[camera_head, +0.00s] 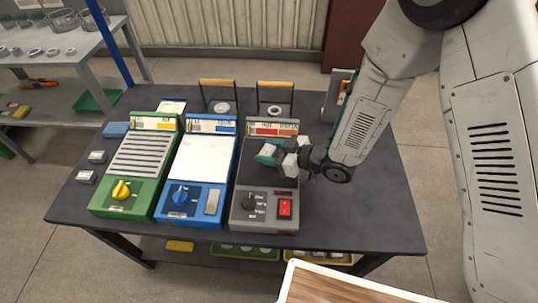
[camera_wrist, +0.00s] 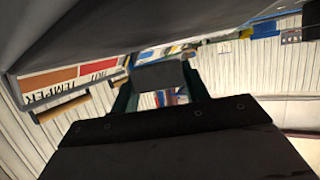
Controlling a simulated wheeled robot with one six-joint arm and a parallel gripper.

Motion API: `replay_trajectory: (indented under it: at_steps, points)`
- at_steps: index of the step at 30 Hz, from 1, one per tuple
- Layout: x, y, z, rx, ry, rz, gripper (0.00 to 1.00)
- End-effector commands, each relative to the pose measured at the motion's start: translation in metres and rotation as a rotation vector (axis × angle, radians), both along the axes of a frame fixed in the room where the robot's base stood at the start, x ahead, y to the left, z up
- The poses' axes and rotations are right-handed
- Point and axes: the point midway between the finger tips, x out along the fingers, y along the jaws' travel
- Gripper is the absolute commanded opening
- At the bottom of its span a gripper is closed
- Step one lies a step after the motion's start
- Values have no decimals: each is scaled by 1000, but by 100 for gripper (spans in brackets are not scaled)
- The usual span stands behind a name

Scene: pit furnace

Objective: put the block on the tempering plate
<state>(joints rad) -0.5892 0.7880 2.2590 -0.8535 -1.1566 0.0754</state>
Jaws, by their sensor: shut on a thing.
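The tempering plate (camera_head: 262,178) is the grey unit at the right of three on the bench, with a dark top, a dial and a red switch. In the wrist view its label panel (camera_wrist: 70,80) reads TEMPER, upside down. My gripper (camera_head: 268,153) is over the dark top of this unit. In the wrist view my gripper (camera_wrist: 160,95) is shut on a small grey block (camera_wrist: 158,75) between teal fingers. I cannot tell whether the block touches the plate.
A blue unit (camera_head: 198,160) and a green ribbed unit (camera_head: 145,157) stand to the left. Small grey blocks (camera_head: 86,176) lie at the bench's left end. Two orange-handled frames (camera_head: 275,90) stand behind. The bench (camera_head: 365,205) right of the plate is clear.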

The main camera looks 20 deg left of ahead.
Motion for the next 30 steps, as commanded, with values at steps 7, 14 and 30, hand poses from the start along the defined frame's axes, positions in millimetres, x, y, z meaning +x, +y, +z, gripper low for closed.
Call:
replay_trajectory:
  at_steps: [7, 14, 30]
  points:
    - [0, 0, -19, 2, -2, -1, 7]
    - [0, 0, -19, 2, -1, -1, 7]
    - [0, -2, -17, 1, -1, -2, 67]
